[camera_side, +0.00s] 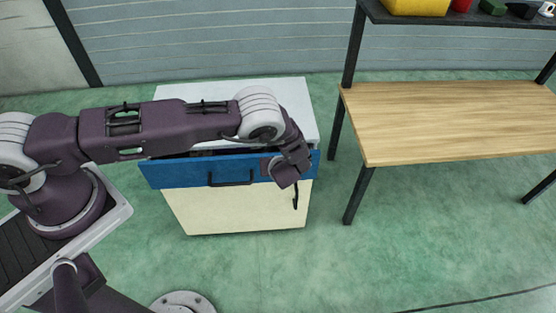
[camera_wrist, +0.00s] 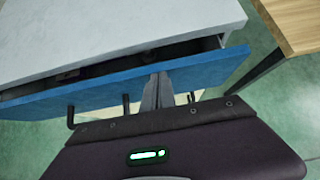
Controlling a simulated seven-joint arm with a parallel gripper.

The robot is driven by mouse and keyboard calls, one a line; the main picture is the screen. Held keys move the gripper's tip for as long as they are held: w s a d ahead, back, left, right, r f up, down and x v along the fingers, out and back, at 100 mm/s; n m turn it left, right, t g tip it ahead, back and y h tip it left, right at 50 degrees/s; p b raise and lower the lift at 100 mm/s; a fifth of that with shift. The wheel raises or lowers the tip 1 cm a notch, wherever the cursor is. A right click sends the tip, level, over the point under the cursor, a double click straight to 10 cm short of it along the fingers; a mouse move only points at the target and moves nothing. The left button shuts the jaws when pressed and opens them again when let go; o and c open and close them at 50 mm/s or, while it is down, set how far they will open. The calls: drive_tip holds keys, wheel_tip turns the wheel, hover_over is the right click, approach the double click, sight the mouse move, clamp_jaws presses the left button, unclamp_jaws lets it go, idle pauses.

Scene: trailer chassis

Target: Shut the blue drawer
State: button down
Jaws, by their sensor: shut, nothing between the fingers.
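The blue drawer (camera_side: 190,174) is the top drawer of a white-topped cabinet and stands part open, with a dark gap behind its front. In the wrist view the blue drawer front (camera_wrist: 95,92) runs across the picture, and the gap between it and the cabinet top (camera_wrist: 120,25) shows. A black handle (camera_side: 231,178) is on its face. My gripper (camera_wrist: 158,82) is shut and empty, its fingertips at the drawer front, right of the handle's middle. I cannot tell whether they touch it. In the side view my wrist covers the drawer's right part.
The cream lower door (camera_side: 235,208) of the cabinet is closed, with a black upright handle (camera_side: 295,195). A wooden table (camera_side: 450,115) with black legs stands close on the right, a dark shelf above it. Green floor (camera_side: 260,265) in front of the cabinet is clear.

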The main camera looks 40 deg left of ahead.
drive_tip(key=s+d+f+v, duration=0.1)
drive_tip(key=f+v, duration=0.1)
drive_tip(key=v, duration=1)
drive_tip(key=t+y, duration=0.2)
approach(269, 154)
wheel_tip(269, 154, down, 4)
drive_tip(key=w+a, duration=0.2)
drive_tip(key=shift+w+a, duration=0.6)
drive_tip(key=shift+a, duration=0.1)
drive_tip(key=shift+w+a, duration=0.9)
drive_tip(key=shift+s+d, duration=0.1)
